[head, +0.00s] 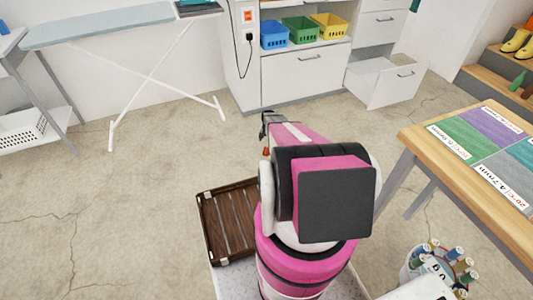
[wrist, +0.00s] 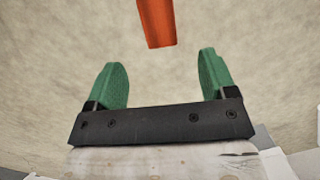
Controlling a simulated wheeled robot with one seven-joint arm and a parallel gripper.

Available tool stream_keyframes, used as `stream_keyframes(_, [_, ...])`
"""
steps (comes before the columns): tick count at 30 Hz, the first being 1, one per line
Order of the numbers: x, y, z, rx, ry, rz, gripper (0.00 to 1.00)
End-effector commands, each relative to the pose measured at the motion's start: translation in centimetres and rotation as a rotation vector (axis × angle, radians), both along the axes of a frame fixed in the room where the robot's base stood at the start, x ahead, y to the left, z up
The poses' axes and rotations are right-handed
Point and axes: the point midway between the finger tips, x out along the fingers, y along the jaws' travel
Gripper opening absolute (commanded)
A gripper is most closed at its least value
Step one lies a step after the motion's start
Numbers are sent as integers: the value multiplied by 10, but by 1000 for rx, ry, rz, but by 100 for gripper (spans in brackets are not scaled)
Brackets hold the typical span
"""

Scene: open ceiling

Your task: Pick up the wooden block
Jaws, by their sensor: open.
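An orange-red block (wrist: 157,22), which looks like the wooden block, shows at the top of the wrist view, cut off by the frame edge. My gripper (wrist: 163,68) is open, with its two green fingers apart and nothing between them. The block lies ahead of the fingertips, roughly centred between them and not visibly touched. In the head view my gripper (head: 267,122) is beyond my pink arm, over the floor. A small orange bit (head: 265,151) shows beside the arm there; I cannot tell whether it is the block.
A brown slatted wooden crate (head: 229,218) stands left of my arm. A wooden table (head: 412,137) with coloured mats is at the right. White drawers (head: 305,78), one pulled open (head: 385,83), stand at the back. An ironing board (head: 100,25) is at the left. Floor between is clear.

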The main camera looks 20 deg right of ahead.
Motion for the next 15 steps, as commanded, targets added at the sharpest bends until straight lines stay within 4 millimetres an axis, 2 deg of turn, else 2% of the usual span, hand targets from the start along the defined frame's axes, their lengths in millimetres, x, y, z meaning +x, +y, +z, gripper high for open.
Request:
stream_keyframes(6, [-4,3,-32,1,1,1,78])
stream_keyframes(15, [-8,5,-53,0,-1,2,78])
